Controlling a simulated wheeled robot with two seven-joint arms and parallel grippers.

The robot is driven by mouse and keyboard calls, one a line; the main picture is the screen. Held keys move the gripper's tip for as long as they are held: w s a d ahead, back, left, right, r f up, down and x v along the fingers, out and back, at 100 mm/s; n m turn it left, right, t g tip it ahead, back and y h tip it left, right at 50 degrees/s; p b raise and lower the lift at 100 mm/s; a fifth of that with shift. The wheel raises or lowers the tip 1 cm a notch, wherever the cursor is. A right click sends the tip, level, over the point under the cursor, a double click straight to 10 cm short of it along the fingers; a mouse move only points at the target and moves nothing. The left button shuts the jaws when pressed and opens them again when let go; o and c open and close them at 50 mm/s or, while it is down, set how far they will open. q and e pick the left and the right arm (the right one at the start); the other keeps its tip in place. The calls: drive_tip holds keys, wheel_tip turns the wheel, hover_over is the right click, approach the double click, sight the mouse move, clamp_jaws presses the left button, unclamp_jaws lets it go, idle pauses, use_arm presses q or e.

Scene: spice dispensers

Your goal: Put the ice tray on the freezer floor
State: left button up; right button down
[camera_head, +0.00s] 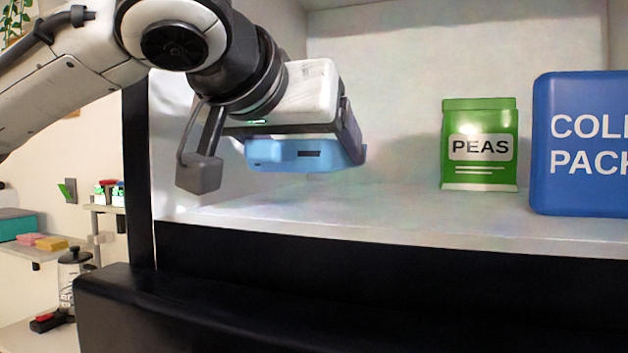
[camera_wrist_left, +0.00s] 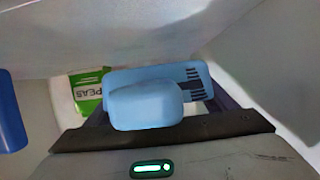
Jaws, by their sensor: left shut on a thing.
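The light blue ice tray (camera_head: 300,155) hangs under my left gripper (camera_head: 278,160), inside the open freezer compartment near its left wall. The tray is roughly level and sits a little above the pale freezer floor (camera_head: 380,215), with a visible gap. In the left wrist view the tray (camera_wrist_left: 145,100) lies between the dark fingers. Its far side is partly hidden. My right gripper is not in view.
A green peas bag (camera_head: 480,150) stands on the freezer floor to the right. A large blue cold pack (camera_head: 585,145) stands at the far right. The floor between the tray and the peas is clear. A dark front edge (camera_head: 380,265) runs below the opening.

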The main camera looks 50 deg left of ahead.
sight(267, 142)
use_arm(q)
drive_tip(key=shift+f, duration=1.8)
drive_tip(key=shift+f, duration=0.1)
drive_tip(key=o, duration=0.9)
drive_tip(key=shift+f+b, duration=0.15)
drive_tip(key=shift+b, duration=0.15)
drive_tip(key=o, duration=0.4)
drive_tip(key=shift+o, duration=0.2)
drive_tip(key=shift+r+p, duration=0.3)
drive_tip(key=shift+r, duration=0.05)
drive_tip(key=b+v, duration=0.1)
drive_tip(key=v, duration=1.1)
drive_tip(key=shift+f, duration=0.15)
